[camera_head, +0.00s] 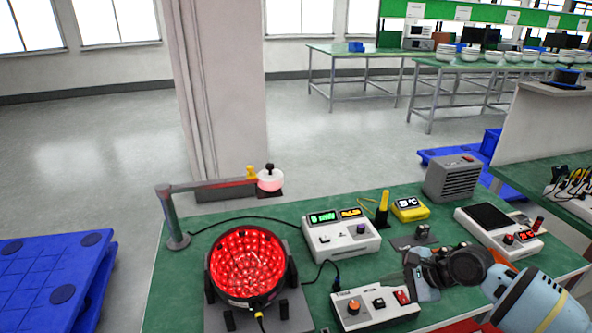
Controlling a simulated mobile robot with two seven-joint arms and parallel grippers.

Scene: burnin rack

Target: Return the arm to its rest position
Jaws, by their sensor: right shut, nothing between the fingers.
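My right arm reaches in from the lower right corner. Its gripper (416,274) is shut and empty. It hovers near the right front part of the green bench (207,219), just right of a white control box (374,309) with knobs and a red switch. Parts of the bench behind the gripper are hidden. My left gripper is not in view.
A bowl of lit red lamps (250,262) stands at the bench's left front. Close to my right arm are a white instrument (340,234), a black-topped hotplate-like box (497,228), a yellow meter (410,208) and a grey vented box (456,178). Cables lie between them.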

